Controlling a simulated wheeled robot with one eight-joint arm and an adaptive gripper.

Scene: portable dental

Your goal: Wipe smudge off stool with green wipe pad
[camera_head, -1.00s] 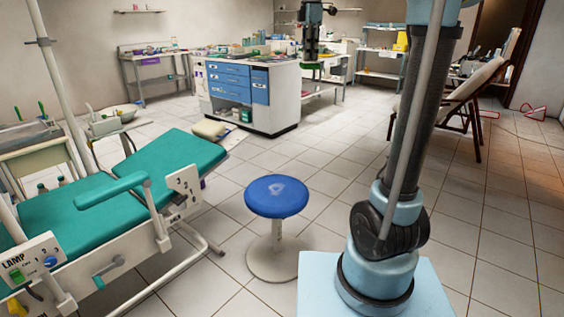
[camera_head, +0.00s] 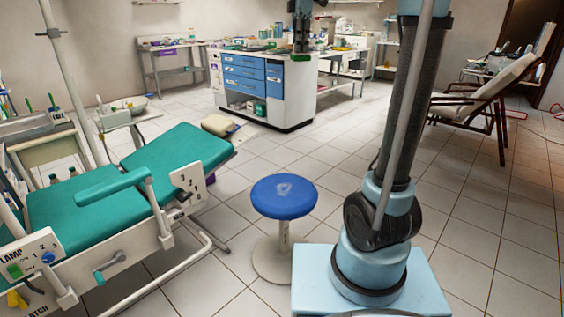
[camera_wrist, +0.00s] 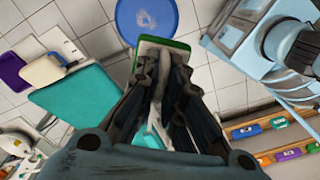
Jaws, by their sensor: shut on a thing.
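The stool has a round blue seat (camera_head: 272,203) on a white pedestal and stands on the tiled floor. A pale greyish smudge (camera_head: 284,189) marks the top of its seat. The seat also shows at the top of the wrist view (camera_wrist: 130,27), with the smudge (camera_wrist: 146,19) on it. My gripper (camera_head: 301,47) is raised in the head view, in front of the blue-drawer cabinet in the picture. It is shut on the green wipe pad (camera_head: 300,58). In the wrist view, the pad's green edge and pale face (camera_wrist: 160,43) show beyond the fingers (camera_wrist: 165,66), apart from the seat.
A teal dental chair (camera_head: 95,215) stands left of the stool. The blue-drawer cabinet (camera_head: 245,82) is behind it. A reclining chair (camera_head: 485,95) is at the far right. My pale blue base (camera_head: 435,290) is close to the stool's right. Open floor lies behind the stool.

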